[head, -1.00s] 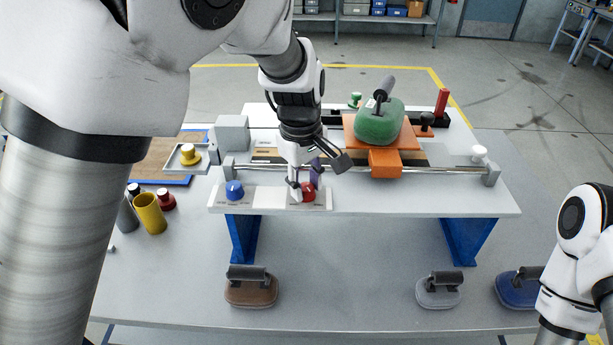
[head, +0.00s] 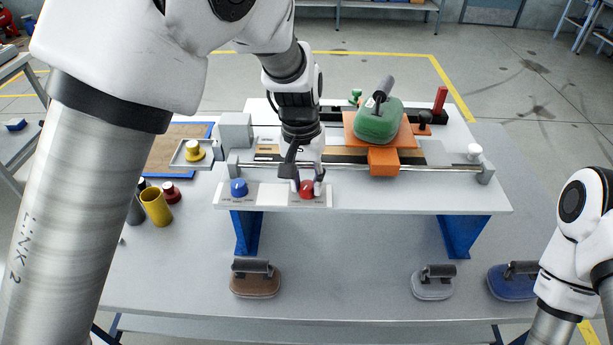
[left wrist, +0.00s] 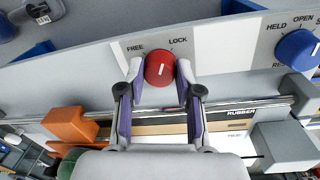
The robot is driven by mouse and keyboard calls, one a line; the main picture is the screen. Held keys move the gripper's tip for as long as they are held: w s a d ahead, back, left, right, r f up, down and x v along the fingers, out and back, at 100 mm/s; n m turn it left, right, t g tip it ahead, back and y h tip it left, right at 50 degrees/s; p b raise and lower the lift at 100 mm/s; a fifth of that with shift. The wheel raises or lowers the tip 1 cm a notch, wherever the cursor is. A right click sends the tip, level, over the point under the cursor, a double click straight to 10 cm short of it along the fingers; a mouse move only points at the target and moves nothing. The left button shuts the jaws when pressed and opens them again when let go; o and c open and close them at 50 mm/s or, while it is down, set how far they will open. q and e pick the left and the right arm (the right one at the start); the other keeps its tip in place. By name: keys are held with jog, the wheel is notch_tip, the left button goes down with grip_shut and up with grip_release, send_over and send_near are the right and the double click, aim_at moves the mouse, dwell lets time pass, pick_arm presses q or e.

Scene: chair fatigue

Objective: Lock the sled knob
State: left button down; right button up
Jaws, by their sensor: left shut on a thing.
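The red sled knob (head: 307,189) sits on a white label plate at the front edge of the raised bench. In the left wrist view the red knob (left wrist: 160,70) has a short white mark, with FREE printed to its left and LOCK to its right. The mark stands roughly between the two words. My left gripper (head: 306,186) is shut on the knob from behind, one finger on each side; its fingertips (left wrist: 158,72) show clearly in the left wrist view. The orange sled (head: 384,162) sits on the rail behind, to the right. My right gripper is out of view.
A blue knob (head: 239,188) marked HELD and OPEN is left of the red one. A green padded block (head: 380,121) with a dark handle rests on the sled. A metal rod (head: 345,164) runs behind the knobs.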

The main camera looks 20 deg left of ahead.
aim_at(304, 182)
pick_arm(q)
jog(key=shift+f+m+p, duration=0.15)
jog(key=shift+m+p, duration=0.25)
jog(key=shift+m, duration=1.6)
jog(key=c, duration=0.8)
grip_release()
jog(key=shift+o, duration=0.2)
jog(key=shift+w, duration=0.1)
notch_tip(304, 182, up, 12)
jog(key=shift+w+a, duration=0.2)
jog(key=shift+a, duration=0.15)
